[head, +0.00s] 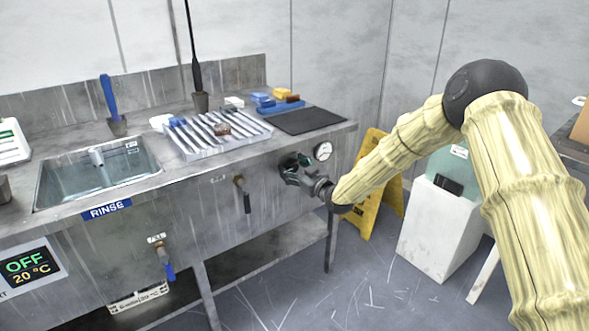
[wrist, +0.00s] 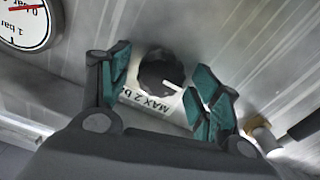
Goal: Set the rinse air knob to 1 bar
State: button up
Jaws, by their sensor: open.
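The rinse air knob (wrist: 160,68) is dark and round with a white pointer mark, on the bench's metal front panel. In the wrist view it sits between the teal-padded fingers of my gripper (wrist: 158,82), which are open on either side of it with gaps showing. A white label (wrist: 148,101) reading "MAX 2 b..." is partly hidden beside it. The pressure gauge (wrist: 22,22) is cut off at the corner; its red needle lies near the 0 mark. In the head view my gripper (head: 298,170) is at the panel, left of the gauge (head: 323,151), and hides most of the knob.
A lever valve (head: 242,193) sticks out of the panel to the left, and a blue-handled tap (head: 165,262) is under the sink (head: 98,172). A yellow floor sign (head: 375,190) and a white pedestal (head: 437,230) stand at right.

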jog(key=c, duration=1)
